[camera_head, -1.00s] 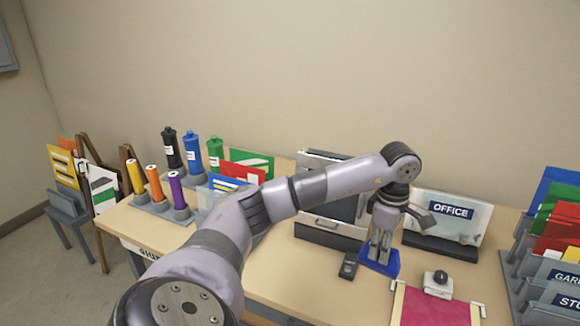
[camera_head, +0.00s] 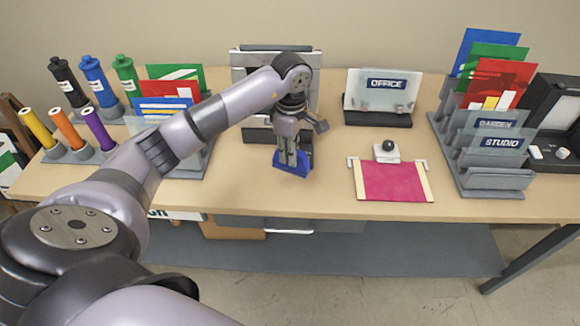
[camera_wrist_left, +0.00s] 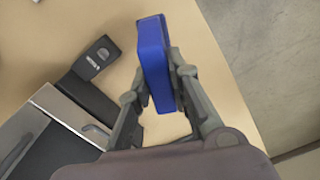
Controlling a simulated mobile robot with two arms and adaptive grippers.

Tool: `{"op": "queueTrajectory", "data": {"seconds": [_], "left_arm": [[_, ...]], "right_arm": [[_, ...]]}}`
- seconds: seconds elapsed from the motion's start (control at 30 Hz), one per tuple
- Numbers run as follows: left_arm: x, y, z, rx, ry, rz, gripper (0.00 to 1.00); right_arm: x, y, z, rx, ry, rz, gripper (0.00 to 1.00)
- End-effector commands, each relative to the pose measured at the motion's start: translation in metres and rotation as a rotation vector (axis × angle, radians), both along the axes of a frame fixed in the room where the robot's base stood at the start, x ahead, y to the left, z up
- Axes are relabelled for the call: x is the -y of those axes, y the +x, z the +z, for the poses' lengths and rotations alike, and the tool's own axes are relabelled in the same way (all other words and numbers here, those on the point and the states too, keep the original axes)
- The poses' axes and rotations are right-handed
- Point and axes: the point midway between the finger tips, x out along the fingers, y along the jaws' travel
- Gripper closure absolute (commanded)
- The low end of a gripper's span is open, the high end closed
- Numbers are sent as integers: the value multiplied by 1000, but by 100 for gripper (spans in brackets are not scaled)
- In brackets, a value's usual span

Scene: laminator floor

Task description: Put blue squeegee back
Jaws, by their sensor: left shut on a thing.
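The blue squeegee (camera_head: 291,165) is held by my left gripper (camera_head: 289,151), in front of the grey and black machine at the table's middle. The squeegee points down over the front part of the table; I cannot tell if it touches the tabletop. In the left wrist view the blue squeegee (camera_wrist_left: 155,62) sits between the two fingers of my left gripper (camera_wrist_left: 158,85), which are shut on it. My left arm hides part of the machine and the table behind it. My right gripper is not in view.
The machine (camera_head: 253,60) stands behind my gripper. An OFFICE sign (camera_head: 386,84), a pink sheet in a frame (camera_head: 395,182) and a grey rack (camera_head: 495,180) are to the right. Bottles and coloured rolls stand left.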

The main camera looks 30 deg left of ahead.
Motion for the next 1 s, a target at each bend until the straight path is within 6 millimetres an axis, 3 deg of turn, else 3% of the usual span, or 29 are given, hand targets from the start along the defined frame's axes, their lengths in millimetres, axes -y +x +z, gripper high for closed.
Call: {"op": "queueTrajectory", "data": {"seconds": [0.1, 0.27, 0.6, 1.0], "left_arm": [[1, -1, -20, -2, -1, 1, 100], [0, 1, -34, 1, -1, 2, 100], [1, 0, -74, -2, -1, 1, 100], [0, 1, -82, 3, -1, 0, 100]], "right_arm": [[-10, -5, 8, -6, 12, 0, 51], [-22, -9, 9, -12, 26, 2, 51], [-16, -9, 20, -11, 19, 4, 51], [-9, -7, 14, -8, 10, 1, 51]]}}
